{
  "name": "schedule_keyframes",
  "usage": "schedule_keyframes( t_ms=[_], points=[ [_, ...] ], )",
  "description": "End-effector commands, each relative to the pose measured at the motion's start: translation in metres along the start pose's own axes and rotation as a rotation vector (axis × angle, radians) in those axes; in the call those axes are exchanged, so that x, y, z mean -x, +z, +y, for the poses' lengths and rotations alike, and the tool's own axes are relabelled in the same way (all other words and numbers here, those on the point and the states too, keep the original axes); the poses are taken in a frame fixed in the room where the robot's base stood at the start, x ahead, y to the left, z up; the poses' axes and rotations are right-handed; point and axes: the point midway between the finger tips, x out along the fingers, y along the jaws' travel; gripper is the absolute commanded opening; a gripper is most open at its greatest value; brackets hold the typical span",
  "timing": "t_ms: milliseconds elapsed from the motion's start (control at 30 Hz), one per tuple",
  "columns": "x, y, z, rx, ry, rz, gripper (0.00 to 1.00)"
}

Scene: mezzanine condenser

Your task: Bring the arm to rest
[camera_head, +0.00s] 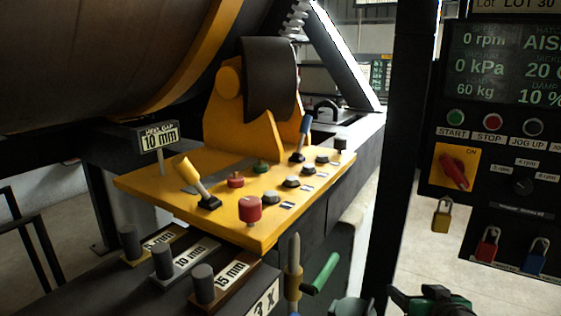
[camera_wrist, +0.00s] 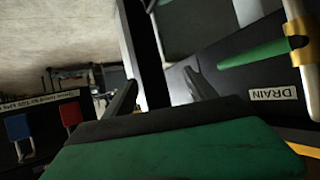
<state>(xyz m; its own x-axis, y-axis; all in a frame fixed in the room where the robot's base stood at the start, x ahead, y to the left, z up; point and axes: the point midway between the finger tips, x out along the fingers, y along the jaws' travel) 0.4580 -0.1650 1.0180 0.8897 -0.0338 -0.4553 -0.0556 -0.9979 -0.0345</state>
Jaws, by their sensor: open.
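My gripper (camera_wrist: 160,78) shows in the wrist view with its two dark fingers spread apart and nothing between them. Its green body fills the bottom of that view. In the head view a green and dark part of my arm (camera_head: 435,301) shows at the bottom edge, right of the drain valve's green handle (camera_head: 325,272). The fingertips are not clear there. In the wrist view the green handle (camera_wrist: 252,53) lies to the right of the fingers, apart from them, beside a label reading DRAIN (camera_wrist: 273,94).
A yellow console (camera_head: 220,210) with levers and knobs stands left of centre. Gap blocks (camera_head: 205,284) lie in front of it. A dark post (camera_head: 395,130) and a control panel (camera_head: 490,150) with hanging padlocks (camera_head: 441,216) stand right. Pale floor (camera_head: 425,270) shows below the panel.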

Motion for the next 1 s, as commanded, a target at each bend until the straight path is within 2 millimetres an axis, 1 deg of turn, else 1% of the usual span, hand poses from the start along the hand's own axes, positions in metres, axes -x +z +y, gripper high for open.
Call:
schedule_keyframes(
  t_ms=[33,67,100,167,200,267,300,400,500,600,1000],
  points=[
    [-0.003,0.004,-0.020,0.015,-0.032,-0.058,0.65],
    [-0.005,0.011,-0.031,0.020,-0.047,-0.103,0.65],
    [-0.006,0.019,-0.047,0.028,-0.066,-0.165,0.65],
    [-0.003,0.034,-0.072,0.042,-0.090,-0.275,0.65],
    [0.002,0.045,-0.090,0.052,-0.101,-0.353,0.65],
    [0.013,0.061,-0.113,0.066,-0.104,-0.471,0.65],
    [0.024,0.071,-0.126,0.073,-0.098,-0.542,0.65],
    [0.051,0.090,-0.148,0.081,-0.069,-0.689,0.65],
    [0.071,0.101,-0.158,0.081,-0.037,-0.776,0.65],
    [0.081,0.106,-0.160,0.077,-0.018,-0.813,0.65],
    [0.081,0.108,-0.159,0.075,-0.015,-0.818,0.65]
  ],
)
